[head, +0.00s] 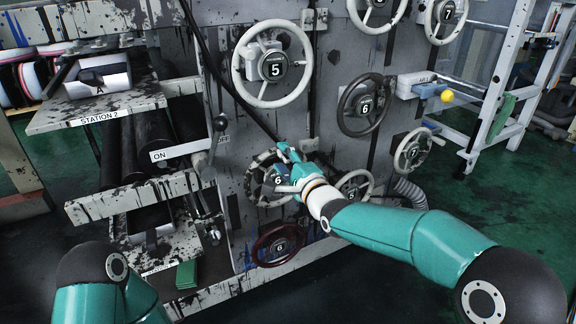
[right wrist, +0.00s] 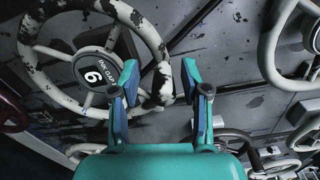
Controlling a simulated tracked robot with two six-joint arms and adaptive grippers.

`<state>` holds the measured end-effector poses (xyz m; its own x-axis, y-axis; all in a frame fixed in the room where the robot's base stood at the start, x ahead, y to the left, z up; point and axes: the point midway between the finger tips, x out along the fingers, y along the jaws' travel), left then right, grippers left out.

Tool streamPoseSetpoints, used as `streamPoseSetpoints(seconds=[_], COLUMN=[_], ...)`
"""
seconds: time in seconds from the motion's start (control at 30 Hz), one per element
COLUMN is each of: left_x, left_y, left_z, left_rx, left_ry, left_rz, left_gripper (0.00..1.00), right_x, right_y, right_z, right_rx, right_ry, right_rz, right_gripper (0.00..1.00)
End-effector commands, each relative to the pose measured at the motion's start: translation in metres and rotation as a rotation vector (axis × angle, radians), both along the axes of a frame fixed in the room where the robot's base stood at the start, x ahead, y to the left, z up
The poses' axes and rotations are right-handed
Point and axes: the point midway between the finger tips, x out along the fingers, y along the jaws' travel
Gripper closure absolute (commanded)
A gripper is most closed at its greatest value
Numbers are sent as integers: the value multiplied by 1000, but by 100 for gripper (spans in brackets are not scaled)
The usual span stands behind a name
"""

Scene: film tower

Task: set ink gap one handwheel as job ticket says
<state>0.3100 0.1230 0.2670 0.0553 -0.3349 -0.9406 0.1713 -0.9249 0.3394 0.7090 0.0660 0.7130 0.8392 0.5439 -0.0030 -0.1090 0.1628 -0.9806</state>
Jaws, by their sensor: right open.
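A chipped white handwheel (head: 262,198) with a dark hub marked 6 is on the speckled grey machine side, partly hidden by my right gripper. My right gripper (head: 281,170) is open at this wheel's right side. In the right wrist view the gripper's teal fingers (right wrist: 160,80) stand apart, with the rim showing between them; I cannot tell whether they touch it. My left gripper is out of view. I cannot make out a job ticket.
Close by are a white wheel marked 5 (head: 368,179), a dark red wheel (head: 258,259) below and a black wheel (head: 342,119) above. A larger white wheel (head: 240,86) is higher up. A lever (head: 220,122) stands left. Green floor (head: 480,220) is open at right.

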Motion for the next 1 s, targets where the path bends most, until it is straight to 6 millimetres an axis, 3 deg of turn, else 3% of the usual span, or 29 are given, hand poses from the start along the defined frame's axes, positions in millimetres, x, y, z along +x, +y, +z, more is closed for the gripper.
streamPoseSetpoints(seconds=[0.27,0.7,1.0], left_x=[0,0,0], left_y=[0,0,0], left_z=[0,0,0], left_rx=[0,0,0], left_ry=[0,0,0], left_rz=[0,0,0], left_gripper=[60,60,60], right_x=[-21,-87,-101], right_y=[-15,-57,-65], right_z=[1,0,-1], right_rx=[0,0,0], right_ry=[0,0,0], right_rz=[-2,-2,-1], right_gripper=[54,54,54])
